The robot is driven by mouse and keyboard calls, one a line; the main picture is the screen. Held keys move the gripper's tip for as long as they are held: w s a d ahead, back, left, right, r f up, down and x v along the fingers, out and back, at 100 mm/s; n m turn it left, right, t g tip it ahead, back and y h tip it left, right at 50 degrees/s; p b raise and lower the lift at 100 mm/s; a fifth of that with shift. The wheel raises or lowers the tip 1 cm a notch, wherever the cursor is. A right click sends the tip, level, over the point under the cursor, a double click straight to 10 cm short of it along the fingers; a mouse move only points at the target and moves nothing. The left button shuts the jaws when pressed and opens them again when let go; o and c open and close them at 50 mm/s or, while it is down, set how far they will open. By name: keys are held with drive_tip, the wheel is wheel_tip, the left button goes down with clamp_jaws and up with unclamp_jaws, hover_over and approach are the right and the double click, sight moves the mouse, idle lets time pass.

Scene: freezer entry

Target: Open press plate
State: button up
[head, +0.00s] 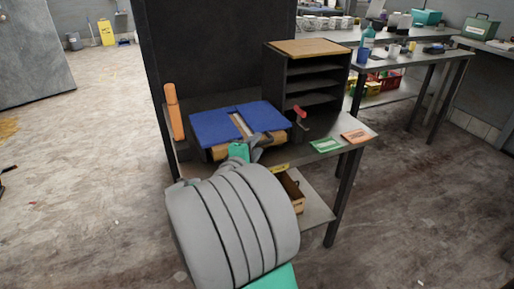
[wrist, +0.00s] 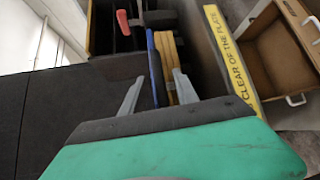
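The press has a blue plate (head: 262,116) in two panels with a wooden strip between them, lying flat over a wooden layer (head: 221,153) on the dark bench. My gripper (head: 250,147) is at the plate's front edge, partly hidden by my arm. In the wrist view my gripper (wrist: 159,76) has its fingers spread, with the blue plate's edge (wrist: 152,58) and the wooden layer (wrist: 171,60) in line between them. Whether the fingers touch either is not clear. A red handle (head: 300,112) stands right of the plate and also shows in the wrist view (wrist: 123,22).
A yellow label (wrist: 232,55) reading "CLEAR OF THE PLATE" runs along the bench's front edge. A wooden box (head: 292,190) sits below. A dark shelf unit (head: 310,75), an orange post (head: 174,110) and green and orange cards (head: 326,145) flank the press.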

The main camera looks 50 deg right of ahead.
drive_tip(key=shift+w+d+f, duration=0.1)
drive_tip(key=shift+d, duration=0.35)
drive_tip(key=shift+c, duration=0.2)
clamp_jaws()
idle(1.0)
